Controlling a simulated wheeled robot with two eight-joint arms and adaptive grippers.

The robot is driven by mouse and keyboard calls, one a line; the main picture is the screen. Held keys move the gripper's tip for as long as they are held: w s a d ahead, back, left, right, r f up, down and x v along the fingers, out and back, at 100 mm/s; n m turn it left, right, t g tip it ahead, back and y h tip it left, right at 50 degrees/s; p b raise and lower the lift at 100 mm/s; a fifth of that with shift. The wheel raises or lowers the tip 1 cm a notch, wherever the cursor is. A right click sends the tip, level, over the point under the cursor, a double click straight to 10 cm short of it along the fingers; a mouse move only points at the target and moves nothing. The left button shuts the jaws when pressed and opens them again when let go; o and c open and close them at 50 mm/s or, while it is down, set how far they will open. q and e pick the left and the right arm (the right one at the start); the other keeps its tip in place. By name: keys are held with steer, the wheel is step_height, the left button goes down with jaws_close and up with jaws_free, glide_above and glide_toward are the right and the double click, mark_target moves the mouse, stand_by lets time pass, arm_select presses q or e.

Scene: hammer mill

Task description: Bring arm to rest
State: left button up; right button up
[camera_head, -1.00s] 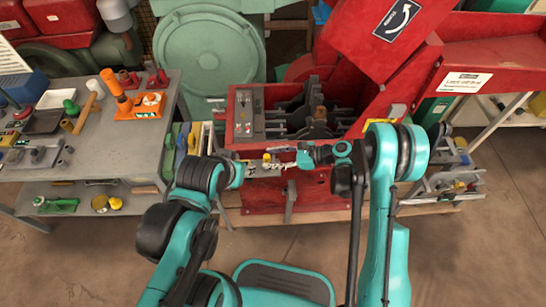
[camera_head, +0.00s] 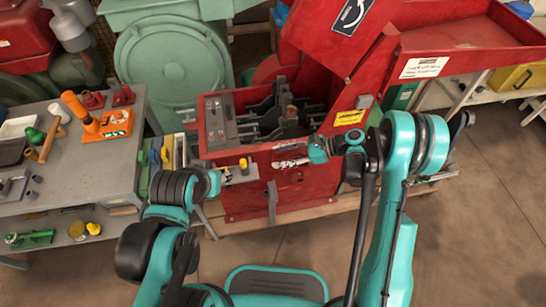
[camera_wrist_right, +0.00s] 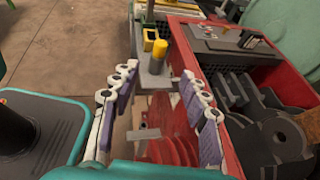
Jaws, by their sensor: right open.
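My right gripper (camera_head: 290,163) shows in the head view in front of the red hammer mill (camera_head: 240,168), with pale fingers pointing left. In the right wrist view its two fingers (camera_wrist_right: 158,88) are spread wide with nothing between them. Beyond them stands a yellow-topped knob (camera_wrist_right: 160,50) on a grey bracket; it also shows at the mill's front in the head view (camera_head: 243,163). The right arm (camera_head: 400,170) is bent, its elbow high at the right. My left arm (camera_head: 175,205) is folded at the lower left; its fingers cannot be made out.
The mill's open housing shows dark hammers (camera_head: 285,118). A grey workbench (camera_head: 85,165) with tools stands at the left, near my left arm. A red chute (camera_head: 470,45) extends at the upper right. The floor (camera_head: 480,240) is clear at the lower right.

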stand_by(0.5)
step_height(320, 180, up, 6)
steer(key=d+n+t+h, duration=0.2)
steer(key=d+n+h, duration=0.1)
steer(key=s+d+r+n+t+h, duration=0.2)
steer(key=s+d+r+n+h, duration=0.2)
steer(key=s+d+n, duration=0.3)
steer(key=s+d+r+n+t+h, duration=0.3)
steer(key=s+d+r+n+h, duration=0.2)
steer(key=s+d, duration=0.4)
steer(key=s+n+h, duration=0.1)
steer(key=n, duration=0.1)
steer(key=shift+s+d+n+t+h, duration=0.15)
steer(key=shift+d+n+t+h, duration=0.15)
steer(key=shift+n, duration=0.1)
